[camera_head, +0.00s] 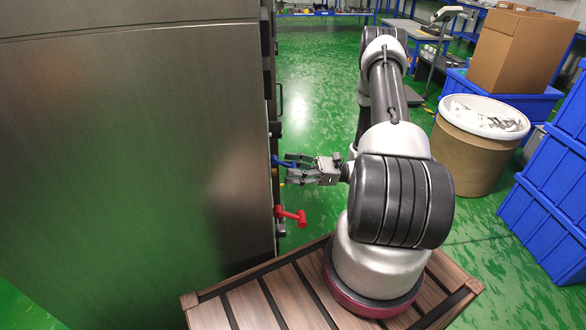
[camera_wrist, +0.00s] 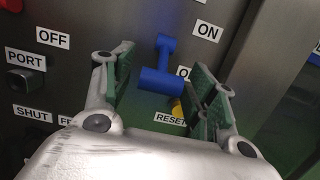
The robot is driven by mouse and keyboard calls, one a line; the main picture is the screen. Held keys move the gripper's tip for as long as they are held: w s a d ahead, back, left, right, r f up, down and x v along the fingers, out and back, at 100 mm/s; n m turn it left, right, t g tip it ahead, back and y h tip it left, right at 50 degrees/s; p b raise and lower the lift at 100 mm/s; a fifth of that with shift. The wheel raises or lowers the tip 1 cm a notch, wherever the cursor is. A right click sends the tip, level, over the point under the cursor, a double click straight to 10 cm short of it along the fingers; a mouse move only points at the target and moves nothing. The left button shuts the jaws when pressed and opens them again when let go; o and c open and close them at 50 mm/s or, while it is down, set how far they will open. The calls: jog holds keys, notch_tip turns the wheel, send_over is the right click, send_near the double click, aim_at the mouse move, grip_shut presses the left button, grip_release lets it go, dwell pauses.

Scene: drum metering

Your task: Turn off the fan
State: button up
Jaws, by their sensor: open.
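A blue lever with a cylindrical grip (camera_wrist: 164,80) stands out from the metal panel in the wrist view. An OFF label (camera_wrist: 52,37) is to its left and an ON label (camera_wrist: 207,31) to its upper right. No label naming the fan is readable. My gripper (camera_wrist: 160,72) is open, with green-padded fingers on either side of the lever's grip. I cannot tell whether they touch it. In the head view my gripper (camera_head: 297,170) points left at the cabinet, by the blue lever (camera_head: 281,162).
A red lever (camera_head: 292,215) juts from the cabinet (camera_head: 140,140) below my gripper. A yellow control (camera_wrist: 177,108) by the RESET label is partly hidden by my right finger. A dark knob (camera_wrist: 26,82) sits under PORT. Blue crates (camera_head: 540,225) and a drum (camera_head: 475,150) stand right.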

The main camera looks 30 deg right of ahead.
jog(key=v, duration=1.2)
